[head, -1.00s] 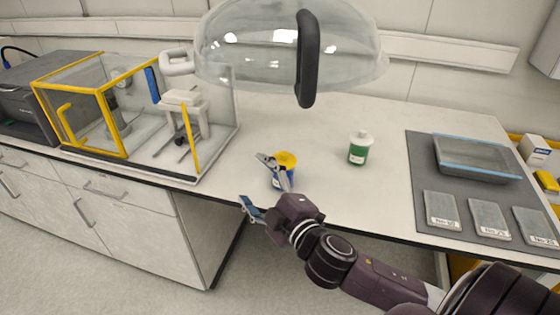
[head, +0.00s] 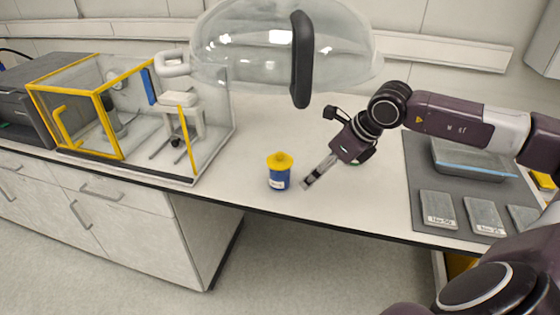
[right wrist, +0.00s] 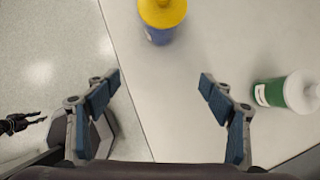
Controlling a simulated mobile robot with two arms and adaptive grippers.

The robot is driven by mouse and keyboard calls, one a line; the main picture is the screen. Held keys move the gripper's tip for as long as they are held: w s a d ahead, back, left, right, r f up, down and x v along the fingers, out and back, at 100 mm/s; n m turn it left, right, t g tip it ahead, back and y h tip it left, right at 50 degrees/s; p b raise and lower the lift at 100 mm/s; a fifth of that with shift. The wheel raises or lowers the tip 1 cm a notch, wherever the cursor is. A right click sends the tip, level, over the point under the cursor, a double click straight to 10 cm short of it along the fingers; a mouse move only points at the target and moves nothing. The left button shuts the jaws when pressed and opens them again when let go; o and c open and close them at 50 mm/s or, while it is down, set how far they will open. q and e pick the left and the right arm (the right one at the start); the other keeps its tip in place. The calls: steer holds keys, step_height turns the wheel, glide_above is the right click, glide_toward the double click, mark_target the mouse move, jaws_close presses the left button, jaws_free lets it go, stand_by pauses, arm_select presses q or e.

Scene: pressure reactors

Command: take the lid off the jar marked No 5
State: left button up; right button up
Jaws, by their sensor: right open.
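A blue jar with a yellow lid (head: 279,172) stands upright on the bench; the lid is on it. Its small white label is too small to read. In the right wrist view the yellow lid (right wrist: 162,12) is at the top edge, beyond my fingertips. A green jar with a white lid (right wrist: 290,92) lies to the right in that view; in the head view my right gripper mostly hides it. My right gripper (right wrist: 161,84) is open and empty, with one finger just right of the blue jar in the head view, apart from it. My left gripper is not in the head view.
A clear dome with a black handle (head: 302,60) fills the top middle. A yellow-framed clear enclosure (head: 75,110) stands left. A grey mat (head: 425,170) at right bears a tray (head: 470,165) and labelled plates (head: 437,208). The bench's front edge runs close to the blue jar.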

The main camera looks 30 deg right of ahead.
mark_target(281, 153)
steer(key=w+p, duration=0.1)
steer(key=w, duration=0.1)
steer(key=w+a+p, duration=0.1)
steer(key=w, duration=0.1)
steer(key=w+a+p, duration=0.1)
steer(key=w, duration=0.1)
steer(key=shift+r, duration=0.1)
steer(key=shift+w+a, duration=0.15)
steer(key=shift+w, duration=0.25)
steer(key=w+p, duration=0.1)
steer(key=w+a+p, duration=0.1)
steer(key=w, duration=0.1)
steer(key=w+p, duration=0.1)
steer(key=w, duration=0.1)
steer(key=shift+a+f, duration=0.35)
steer(key=shift+f, duration=0.05)
steer(key=shift+w+f, duration=0.1)
steer(key=shift+f, duration=0.2)
steer(key=shift+c, duration=0.5)
steer(key=c, duration=0.9)
